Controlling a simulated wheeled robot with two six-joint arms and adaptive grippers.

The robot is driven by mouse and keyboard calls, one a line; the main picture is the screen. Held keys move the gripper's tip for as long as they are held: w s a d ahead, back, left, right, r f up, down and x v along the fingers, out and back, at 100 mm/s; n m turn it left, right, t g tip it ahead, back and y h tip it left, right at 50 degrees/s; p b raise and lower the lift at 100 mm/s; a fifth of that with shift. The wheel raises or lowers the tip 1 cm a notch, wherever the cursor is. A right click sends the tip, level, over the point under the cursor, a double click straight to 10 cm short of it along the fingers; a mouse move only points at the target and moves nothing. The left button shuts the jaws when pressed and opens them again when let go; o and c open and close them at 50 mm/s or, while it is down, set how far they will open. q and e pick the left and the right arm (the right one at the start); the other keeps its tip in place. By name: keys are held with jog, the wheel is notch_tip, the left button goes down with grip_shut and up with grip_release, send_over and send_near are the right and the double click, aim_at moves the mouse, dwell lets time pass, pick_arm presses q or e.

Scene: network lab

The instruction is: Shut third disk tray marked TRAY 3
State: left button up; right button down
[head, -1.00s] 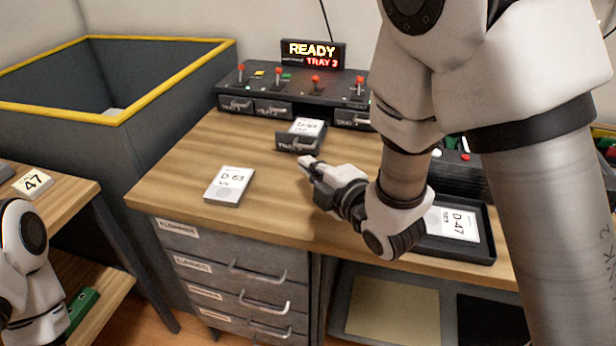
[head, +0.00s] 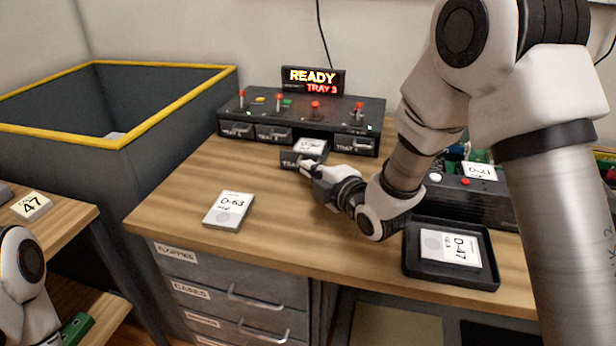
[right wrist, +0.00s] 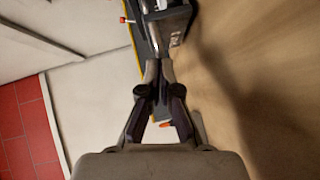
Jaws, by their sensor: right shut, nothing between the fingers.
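The disk unit (head: 345,108) stands at the back of the wooden bench, with a lit sign (head: 313,80) reading READY and TRAY 3. The third tray (head: 292,160) sticks out of its front, partly open, with a white-labelled disk (head: 311,147) in it. The neighbouring trays look shut. My right gripper (head: 306,168) is shut and empty, its fingertips at the tray's front face; contact is hard to tell. In the right wrist view the closed fingertips (right wrist: 158,66) are just below the dark tray (right wrist: 172,28). My left gripper is out of view.
A disk marked D-63 (head: 229,209) lies on the bench to the left. A black holder (head: 410,262) with disk D-47 (head: 450,248) lies to the right, near a dark unit (head: 462,198). A yellow-rimmed bin (head: 150,150) stands at the left.

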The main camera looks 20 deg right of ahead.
jog(key=w+d, duration=0.2)
jog(key=w, duration=0.1)
jog(key=w+d, duration=0.1)
jog(key=w, duration=0.1)
jog(key=shift+w+d+p, duration=0.15)
jog(key=shift+d+p, duration=0.15)
jog(key=shift+d, duration=0.1)
